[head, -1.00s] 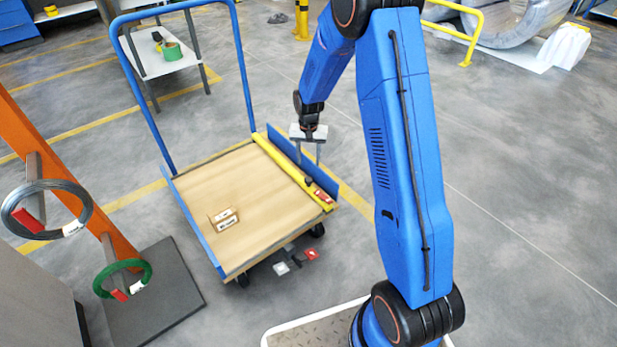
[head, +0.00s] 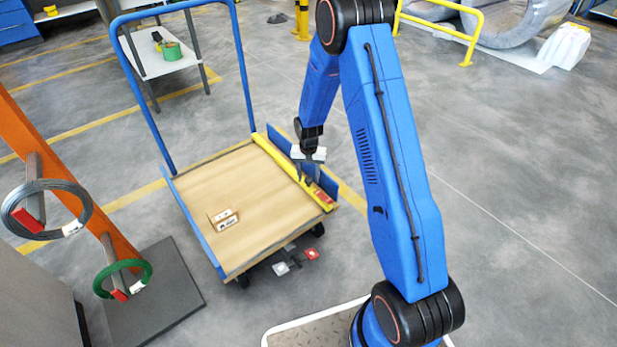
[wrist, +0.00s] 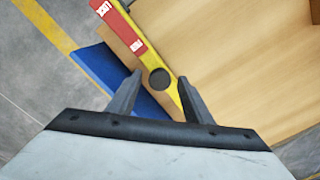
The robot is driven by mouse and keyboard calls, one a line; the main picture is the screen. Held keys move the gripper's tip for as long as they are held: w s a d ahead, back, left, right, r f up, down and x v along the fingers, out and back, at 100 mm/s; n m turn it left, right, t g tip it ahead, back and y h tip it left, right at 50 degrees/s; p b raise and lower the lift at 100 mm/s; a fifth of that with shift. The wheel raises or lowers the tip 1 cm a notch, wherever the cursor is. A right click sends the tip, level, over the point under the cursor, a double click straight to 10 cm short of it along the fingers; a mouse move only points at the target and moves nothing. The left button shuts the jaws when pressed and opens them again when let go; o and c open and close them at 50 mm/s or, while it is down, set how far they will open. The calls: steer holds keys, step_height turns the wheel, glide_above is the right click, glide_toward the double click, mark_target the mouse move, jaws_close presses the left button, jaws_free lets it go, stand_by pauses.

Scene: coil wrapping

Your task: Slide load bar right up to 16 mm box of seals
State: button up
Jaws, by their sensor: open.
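The load bar is a yellow bar (head: 282,165) with a red label near its front end. It lies along the right side of the cart's deck, beside the blue side rail. In the wrist view, the yellow bar (wrist: 172,89) carries a red label (wrist: 119,25) and a dark round knob. My gripper (head: 308,178) is above the bar near its front end. In the wrist view, the open fingers (wrist: 158,86) stand on either side of the knob. Two small boxes (head: 223,219) sit close together on the deck, left of the bar; their print is too small to read.
The wooden deck (head: 205,185) is clear between the boxes and the bar. A blue handle (head: 243,70) rises at the cart's back. Wire coils (head: 48,209) hang from an orange stand at the left.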

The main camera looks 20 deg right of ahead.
jaws_close()
steer(key=s+a, duration=0.4)
steer(key=a, duration=0.6)
steer(key=s+a, duration=0.3)
steer(key=a, duration=0.8)
steer(key=s+a, duration=0.4)
steer(key=a, duration=0.7)
steer(key=shift+s, duration=0.35)
jaws_free()
step_height(320, 180, up, 17)
steer(key=shift+r, duration=0.2)
